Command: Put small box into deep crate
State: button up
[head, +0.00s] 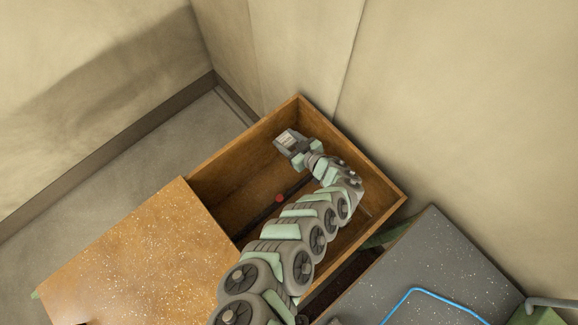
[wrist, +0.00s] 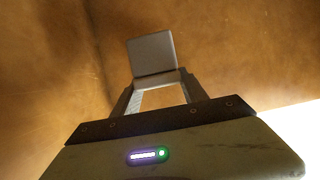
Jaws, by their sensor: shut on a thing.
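The small box (wrist: 152,54) is a plain grey block in the wrist view. My gripper (wrist: 156,90) is shut on it, with one finger on each side and the box standing out past the fingertips. The deep crate (head: 232,166) is an open brown wooden box in the middle of the head view. My arm reaches over it, and my gripper (head: 291,144) is over the crate's far corner. I cannot clearly tell the small box from the gripper in the head view. Brown wooden surfaces fill the wrist view behind the box. The height above the crate floor is unclear.
A speckled brown top (head: 130,255) adjoins the crate at left. A dark grey speckled surface (head: 440,265) with a blue line lies at right. A red round spot (head: 279,198) shows inside the crate by a dark bar. Pale walls stand behind.

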jog(key=shift+s+a+f+b, duration=0.2)
jog(key=shift+a+f+b, duration=0.1)
jog(key=shift+a, duration=0.2)
jog(key=shift+s+a+b, duration=0.35)
jog(key=shift+a+b, duration=0.05)
jog(key=shift+a, duration=0.3)
jog(key=f+b, duration=0.5)
jog(key=f, duration=0.3)
jog(key=f+b, duration=0.5)
jog(key=f, duration=0.4)
jog(key=shift+s+a, duration=0.2)
notch_tip(320, 180, down, 3)
jog(key=b, duration=0.3)
jog(key=shift+s+f, duration=0.1)
jog(key=shift+f, duration=0.05)
